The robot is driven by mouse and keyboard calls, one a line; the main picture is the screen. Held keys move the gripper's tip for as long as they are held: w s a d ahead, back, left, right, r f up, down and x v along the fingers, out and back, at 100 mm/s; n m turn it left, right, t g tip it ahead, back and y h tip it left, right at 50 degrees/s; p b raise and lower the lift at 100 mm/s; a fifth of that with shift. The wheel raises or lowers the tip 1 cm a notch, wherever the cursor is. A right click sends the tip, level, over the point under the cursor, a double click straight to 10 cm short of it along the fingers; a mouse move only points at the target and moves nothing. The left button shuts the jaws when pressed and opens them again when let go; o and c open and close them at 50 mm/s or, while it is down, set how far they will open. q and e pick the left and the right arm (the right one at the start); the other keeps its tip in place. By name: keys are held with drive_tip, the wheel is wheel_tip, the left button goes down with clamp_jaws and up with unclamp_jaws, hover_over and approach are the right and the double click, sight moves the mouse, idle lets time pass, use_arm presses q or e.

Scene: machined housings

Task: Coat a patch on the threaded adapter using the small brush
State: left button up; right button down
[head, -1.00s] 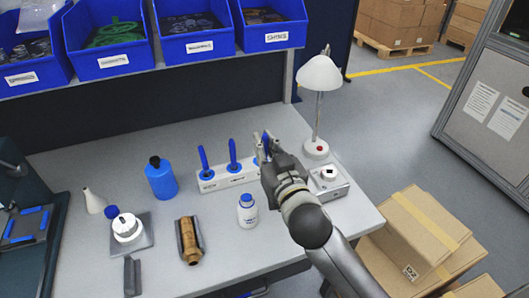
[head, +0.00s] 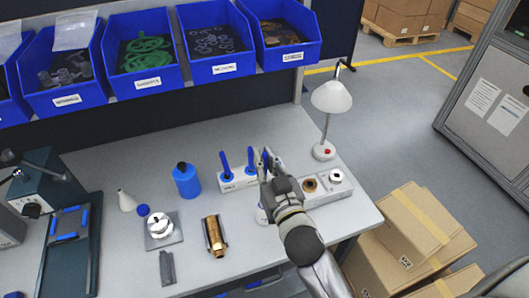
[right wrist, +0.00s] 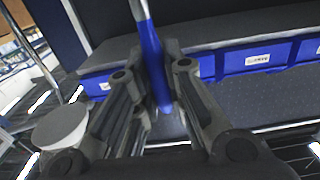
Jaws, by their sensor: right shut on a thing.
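The brass threaded adapter (head: 214,236) lies on the bench, left of my right arm. A white brush holder (head: 238,182) stands at mid bench with two upright blue brush handles, one at its left (head: 225,161) and one further right (head: 251,158). My right gripper (head: 265,157) is at the holder's right end and shut on a blue-handled brush, whose handle (right wrist: 151,50) runs between the fingers in the right wrist view. Its bristles are not visible to me. A white bottle (head: 260,214) is mostly hidden behind my right gripper. My left gripper is not in view.
A blue bottle (head: 186,181), a white cone-tipped bottle (head: 126,201) and a round metal piece on a plate (head: 159,227) stand to the left. A desk lamp (head: 331,98) and a white box (head: 336,187) stand right. Blue bins (head: 142,55) line the back. The bench front is partly clear.

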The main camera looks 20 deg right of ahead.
drive_tip(key=shift+f+b, duration=2.95)
drive_tip(key=shift+f, duration=0.1)
drive_tip(key=shift+f+b, duration=0.45)
drive_tip(key=shift+f, duration=0.05)
drive_tip(key=shift+f, duration=0.2)
wheel_tip(320, 180, up, 7)
drive_tip(key=p, duration=0.7)
drive_tip(key=shift+r, duration=0.2)
